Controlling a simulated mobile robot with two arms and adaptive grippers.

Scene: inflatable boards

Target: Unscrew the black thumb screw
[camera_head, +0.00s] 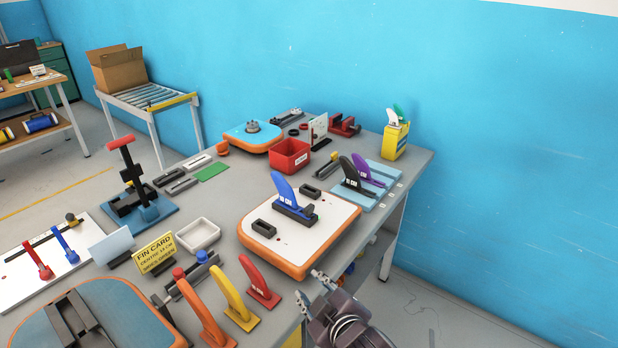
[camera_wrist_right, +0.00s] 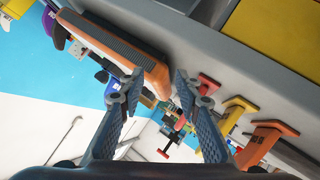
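A white board with an orange edge (camera_head: 255,245) lies near the table's front right. A blue fin (camera_head: 284,191) marked "18 CM" stands upright in a dark fin box on it. A small black knob (camera_head: 308,210), which looks like the thumb screw, sits at the right end of the fin's base. My right gripper (camera_head: 312,290) is open and empty, off the board's front right corner and apart from the knob. In the right wrist view, the open fingers (camera_wrist_right: 158,90) have nothing between them, and the board's orange edge (camera_wrist_right: 150,70) is just beyond. My left gripper is not in view.
Yellow (camera_head: 231,300) and red (camera_head: 259,283) fins stand left of my right gripper. Black and purple fins (camera_head: 362,172) stand on a pale blue plate behind the board. A red bin (camera_head: 289,156) and a white tray (camera_head: 198,234) are farther back and left.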

